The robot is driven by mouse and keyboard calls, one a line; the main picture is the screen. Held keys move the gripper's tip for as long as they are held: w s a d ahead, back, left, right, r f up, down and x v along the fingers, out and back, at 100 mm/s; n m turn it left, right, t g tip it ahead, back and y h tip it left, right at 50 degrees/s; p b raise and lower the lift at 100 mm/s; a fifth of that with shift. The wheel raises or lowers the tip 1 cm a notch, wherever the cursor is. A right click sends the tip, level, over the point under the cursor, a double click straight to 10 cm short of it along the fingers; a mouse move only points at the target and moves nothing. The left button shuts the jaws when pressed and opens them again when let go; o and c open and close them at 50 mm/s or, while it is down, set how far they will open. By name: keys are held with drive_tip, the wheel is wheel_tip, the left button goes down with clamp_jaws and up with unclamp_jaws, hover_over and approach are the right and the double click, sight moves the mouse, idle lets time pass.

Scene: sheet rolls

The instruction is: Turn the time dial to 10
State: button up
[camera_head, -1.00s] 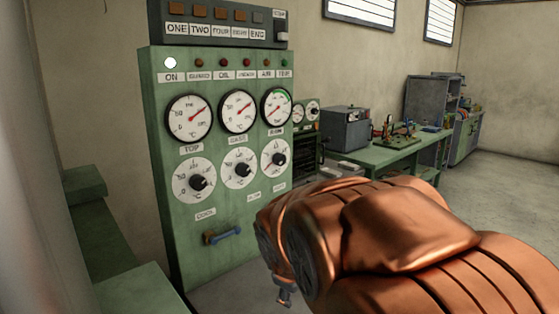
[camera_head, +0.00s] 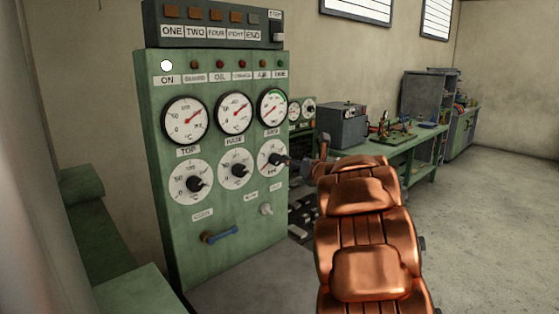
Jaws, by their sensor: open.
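A green control panel (camera_head: 225,264) stands left of centre, with three round gauges above three dials. The right-hand dial (camera_head: 264,152) has a white face and a dark knob; its small markings are too blurred to read, and I cannot tell which dial is labelled time. My gripper (camera_head: 289,160), at the end of my copper-coloured arm, is at the right side of that dial's knob. It is small and dark here and partly covers the dial. It is open; whether it touches the knob or is around it, I cannot tell.
The left dial (camera_head: 182,190) and middle dial (camera_head: 231,178) are clear of my arm. A blue handle (camera_head: 222,234) and a small pale knob (camera_head: 266,209) sit lower on the panel. A green workbench (camera_head: 370,157) with equipment stands behind. Open floor (camera_head: 480,220) lies at the right.

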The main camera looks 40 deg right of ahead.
sight(279, 161)
drive_tip(key=w+n+y+p, duration=0.1)
drive_tip(key=w+n, duration=0.1)
drive_tip(key=w+a+f+n+y+p, duration=0.1)
drive_tip(key=n+y, duration=0.1)
drive_tip(key=n, duration=0.1)
drive_tip(key=w+n+y+p, duration=0.1)
drive_tip(key=w+n+y, duration=0.1)
drive_tip(key=shift+w+a+f+n+t, duration=0.25)
drive_tip(key=shift+w+a+n+t, duration=0.05)
drive_tip(key=shift+w+a, duration=0.05)
drive_tip(key=shift+w+f+p, duration=0.15)
drive_tip(key=shift+w+p, duration=0.25)
drive_tip(key=shift+w, duration=0.35)
drive_tip(key=shift+c, duration=0.3)
drive_tip(key=c, duration=1.1)
